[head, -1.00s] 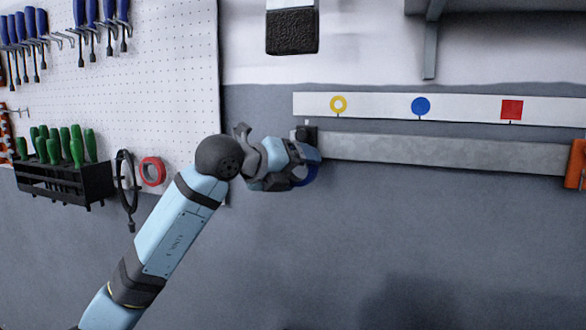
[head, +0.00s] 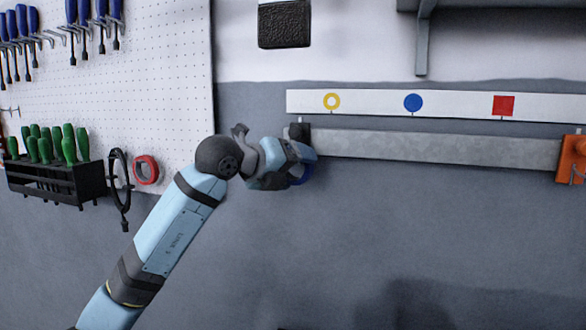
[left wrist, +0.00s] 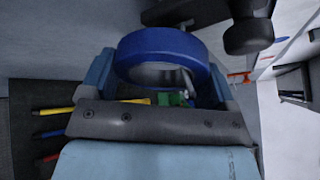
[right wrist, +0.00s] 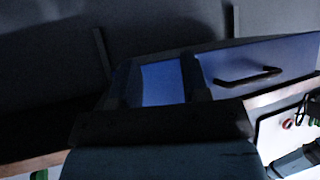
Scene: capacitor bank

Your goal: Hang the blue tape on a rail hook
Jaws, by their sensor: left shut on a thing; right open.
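The blue tape (head: 299,177) is a roll held in my left gripper (head: 306,162) at the left end of the grey rail (head: 440,148). In the left wrist view the blue tape (left wrist: 165,42) sits as an upright ring between the two fingers of my left gripper (left wrist: 160,82). A black fitting (head: 299,132) at the rail's left end is right by the gripper; a dark rounded part (left wrist: 249,36) shows close beside the tape in the left wrist view. I cannot tell whether they touch. My right gripper (right wrist: 157,82) is open, away from the rail.
A white strip (head: 450,104) with a yellow ring, blue disc and red square runs above the rail. Drawers (right wrist: 262,70) face my right gripper.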

